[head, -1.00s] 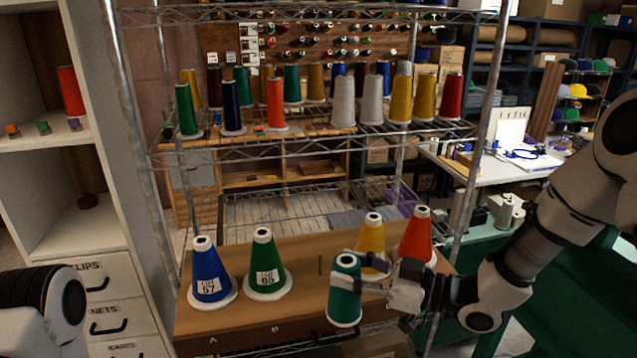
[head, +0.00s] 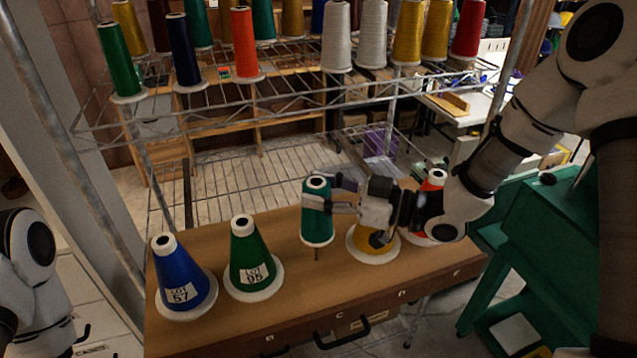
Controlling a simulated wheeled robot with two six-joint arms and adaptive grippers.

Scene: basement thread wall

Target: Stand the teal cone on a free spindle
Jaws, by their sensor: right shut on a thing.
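My right gripper (head: 322,203) is shut on the teal cone (head: 317,228) near its upper part. The cone is roughly upright over the wooden spindle board (head: 320,295), between the green cone and the yellow cone. A short piece of a thin spindle (head: 316,255) shows just under the cone's base. I cannot tell whether the spindle's tip is inside the cone. Of my left arm only links show at the lower left; its gripper is out of view.
A blue cone (head: 180,280) and a green cone (head: 249,262) stand on the board's left part. A yellow cone (head: 373,247) and an orange-red cone (head: 435,181) stand right, partly hidden by my gripper. A wire shelf (head: 300,107) holds several cones behind.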

